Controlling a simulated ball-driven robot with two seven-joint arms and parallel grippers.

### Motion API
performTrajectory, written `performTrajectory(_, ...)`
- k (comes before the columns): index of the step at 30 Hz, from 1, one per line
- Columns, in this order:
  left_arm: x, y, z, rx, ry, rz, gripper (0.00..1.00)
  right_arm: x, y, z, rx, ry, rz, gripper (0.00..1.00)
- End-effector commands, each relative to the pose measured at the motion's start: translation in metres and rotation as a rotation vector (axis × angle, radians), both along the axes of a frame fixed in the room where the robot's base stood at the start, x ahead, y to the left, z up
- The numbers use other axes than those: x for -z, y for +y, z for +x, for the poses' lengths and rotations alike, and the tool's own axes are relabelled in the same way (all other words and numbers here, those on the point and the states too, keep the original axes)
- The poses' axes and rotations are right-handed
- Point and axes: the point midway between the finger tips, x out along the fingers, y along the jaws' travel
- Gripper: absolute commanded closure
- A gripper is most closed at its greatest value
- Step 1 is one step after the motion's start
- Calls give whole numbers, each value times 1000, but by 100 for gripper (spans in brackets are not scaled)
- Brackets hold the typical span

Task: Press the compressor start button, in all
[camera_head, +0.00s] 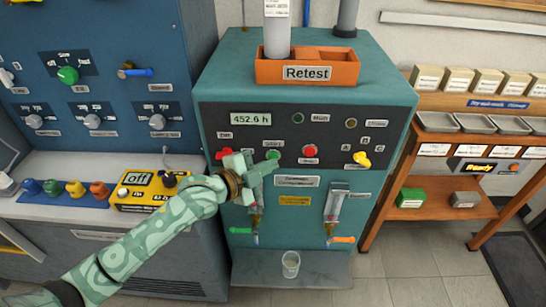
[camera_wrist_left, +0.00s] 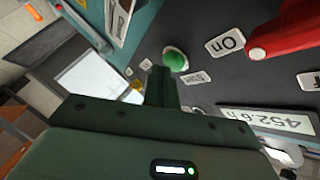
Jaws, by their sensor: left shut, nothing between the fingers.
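The teal compressor (camera_head: 375,100) stands in the middle of the head view, with a dark control panel. Its green start button (camera_head: 273,155) is on the panel below the "452.6 h" display (camera_head: 250,119). My left gripper (camera_head: 262,168) is shut and empty, its tip right at the green button's lower left. In the left wrist view the green button (camera_wrist_left: 176,60) shows just beyond the shut fingers (camera_wrist_left: 160,80). I cannot tell whether the tip touches it. My right gripper is not in view.
A red lever (camera_head: 224,153) sits left of the button and a red button (camera_head: 310,151) to its right. A yellow knob (camera_head: 361,159) is farther right. An orange Retest tray (camera_head: 306,73) is on top. A yellow meter (camera_head: 150,190) lies on the left bench.

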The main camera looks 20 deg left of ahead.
Motion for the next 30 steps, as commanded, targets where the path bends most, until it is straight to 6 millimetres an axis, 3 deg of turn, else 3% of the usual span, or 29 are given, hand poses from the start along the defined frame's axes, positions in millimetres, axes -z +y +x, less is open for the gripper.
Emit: performTrajectory(30, 0, 3, 9, -1, 0, 0, 100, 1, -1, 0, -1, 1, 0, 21)
